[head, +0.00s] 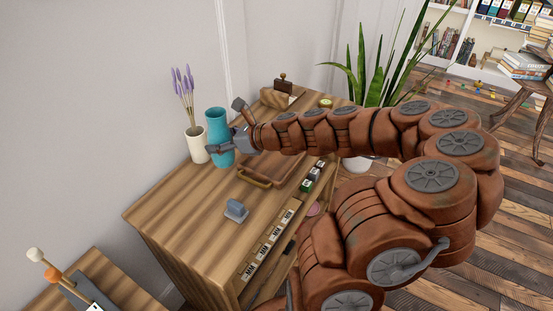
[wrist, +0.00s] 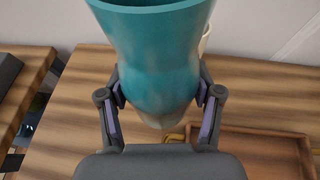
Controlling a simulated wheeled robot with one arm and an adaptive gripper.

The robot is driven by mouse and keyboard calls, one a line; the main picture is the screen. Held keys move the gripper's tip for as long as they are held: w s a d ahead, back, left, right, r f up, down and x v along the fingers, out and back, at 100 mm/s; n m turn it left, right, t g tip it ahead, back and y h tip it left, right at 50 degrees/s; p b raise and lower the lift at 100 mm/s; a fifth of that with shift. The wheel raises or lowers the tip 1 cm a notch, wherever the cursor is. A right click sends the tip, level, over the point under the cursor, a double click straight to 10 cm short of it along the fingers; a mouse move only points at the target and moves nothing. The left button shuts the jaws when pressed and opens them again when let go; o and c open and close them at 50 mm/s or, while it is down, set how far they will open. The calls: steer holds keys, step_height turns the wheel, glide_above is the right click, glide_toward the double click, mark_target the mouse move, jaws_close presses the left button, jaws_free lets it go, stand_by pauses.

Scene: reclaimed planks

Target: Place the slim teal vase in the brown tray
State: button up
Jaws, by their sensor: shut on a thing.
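The slim teal vase (head: 219,138) is upright at the far left of the wooden cabinet top in the head view. In the wrist view the teal vase (wrist: 152,60) fills the upper middle, between the two fingers. My gripper (head: 237,141) is shut on it from the right, and the fingers (wrist: 160,97) touch both sides. I cannot tell whether the vase's base touches the wood. The brown tray (head: 258,181) lies to the right of the vase, partly hidden under my arm. The wrist view shows the tray's interior (wrist: 255,155) at the lower right, with no object visible in it.
A cream vase with lavender (head: 196,144) stands directly left of the teal vase. A grey object (head: 236,211) sits nearer the front. A wooden block (head: 276,98) stands at the back. The front left of the top is clear.

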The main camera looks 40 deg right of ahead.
steer(key=shift+n+g+y, duration=0.5)
steer(key=shift+n+y, duration=0.1)
steer(key=shift+n, duration=0.1)
steer(key=s+d+f, duration=0.1)
steer(key=s, duration=0.2)
steer(key=s+d, duration=0.1)
steer(key=s, duration=0.2)
steer(key=s+d+f+b, duration=0.1)
steer(key=s+d, duration=0.1)
steer(key=s, duration=0.1)
steer(key=shift+f, duration=0.35)
steer(key=s+d+n+g+y+b, duration=0.1)
steer(key=s, duration=0.8)
steer(key=p, duration=0.2)
glide_above(268, 167)
steer(key=shift+y, duration=0.3)
steer(key=shift+f, duration=2.1)
steer(key=o, duration=1.4)
steer(key=shift+f, duration=0.15)
